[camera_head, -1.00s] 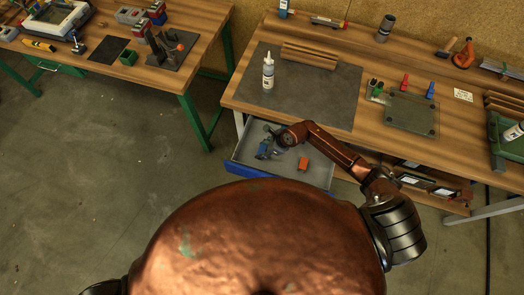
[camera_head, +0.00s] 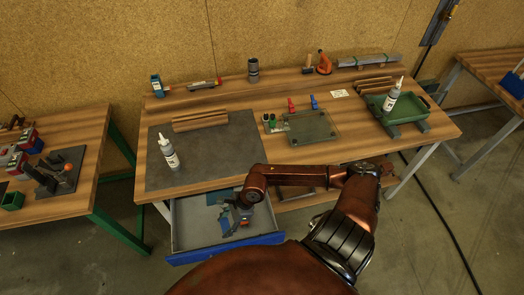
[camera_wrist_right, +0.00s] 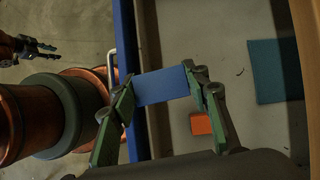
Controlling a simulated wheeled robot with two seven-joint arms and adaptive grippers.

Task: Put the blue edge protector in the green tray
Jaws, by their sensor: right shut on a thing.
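My right gripper (camera_wrist_right: 165,100) is shut on the blue edge protector (camera_wrist_right: 162,86), which spans between its green-padded fingers in the right wrist view. In the head view my right gripper (camera_head: 236,216) is over the open drawer (camera_head: 187,228); the protector is hard to make out there. The green tray (camera_head: 421,113) stands at the right end of the workbench, well away from the gripper, with a white bottle (camera_head: 391,98) in it. My left gripper (camera_wrist_right: 36,47) shows at the upper left of the wrist view, over the floor, its fingers apart and empty.
The drawer holds an orange block (camera_wrist_right: 200,123) and a teal sheet (camera_wrist_right: 275,70). On the workbench are a grey mat (camera_head: 215,148) with another bottle (camera_head: 168,153), a fixture plate (camera_head: 313,128) and wooden strips (camera_head: 375,85) behind the tray.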

